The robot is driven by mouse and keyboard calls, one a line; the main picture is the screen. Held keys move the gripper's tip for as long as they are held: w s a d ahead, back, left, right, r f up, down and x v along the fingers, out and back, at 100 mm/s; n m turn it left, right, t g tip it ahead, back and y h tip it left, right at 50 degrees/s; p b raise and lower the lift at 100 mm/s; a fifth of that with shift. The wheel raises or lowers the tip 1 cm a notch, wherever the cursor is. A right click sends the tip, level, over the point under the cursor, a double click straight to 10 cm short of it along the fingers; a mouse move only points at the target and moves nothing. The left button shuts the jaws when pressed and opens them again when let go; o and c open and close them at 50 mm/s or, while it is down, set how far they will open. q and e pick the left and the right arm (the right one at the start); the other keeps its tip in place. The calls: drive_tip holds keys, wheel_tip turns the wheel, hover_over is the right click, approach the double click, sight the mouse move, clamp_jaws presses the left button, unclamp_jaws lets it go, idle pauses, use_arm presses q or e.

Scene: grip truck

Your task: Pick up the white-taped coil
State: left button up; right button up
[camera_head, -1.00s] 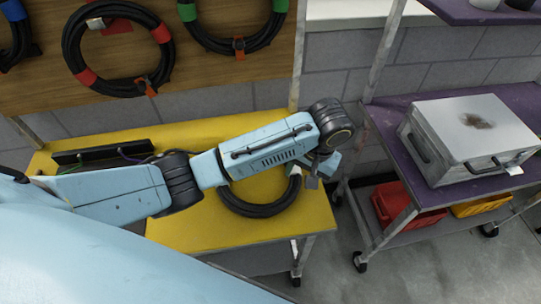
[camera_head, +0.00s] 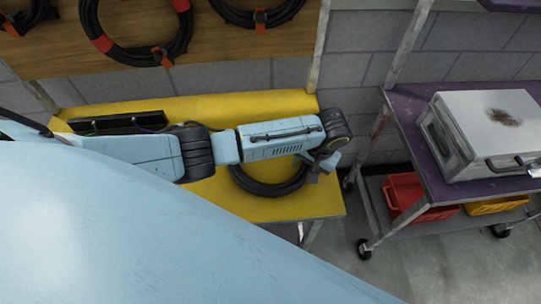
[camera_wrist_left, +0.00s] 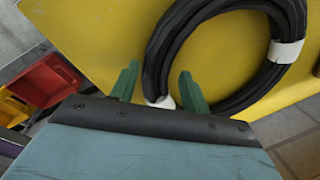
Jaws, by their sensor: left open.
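The white-taped coil (camera_head: 268,189) is a black cable ring lying flat on the yellow table top (camera_head: 310,206). My left forearm hides its far side in the head view. In the left wrist view the coil (camera_wrist_left: 245,103) shows two white tape bands, one at the right and one between my fingers. My left gripper (camera_wrist_left: 160,84) is open, its green fingers on either side of the lower-left taped stretch in the picture. The right finger overlaps the cable; I cannot tell how deep the fingers reach. In the head view the left gripper (camera_head: 323,165) is at the coil's right edge.
A board with hanging coils (camera_head: 155,68) stands behind the table. A dark tray (camera_head: 118,122) lies at the table's back left. To the right is a purple cart (camera_head: 416,150) with a metal case (camera_head: 485,125) and, below, red (camera_head: 405,192) and yellow bins (camera_head: 497,204).

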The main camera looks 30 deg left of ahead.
use_arm(q)
drive_tip(key=shift+a+f, duration=0.2)
drive_tip(key=shift+f, duration=0.85)
drive_tip(key=c, duration=1)
drive_tip(key=shift+w+r, duration=0.1)
drive_tip(key=shift+r, duration=0.1)
clamp_jaws()
use_arm(e)
drive_tip(key=shift+s+f, duration=0.2)
drive_tip(key=shift+s, duration=0.55)
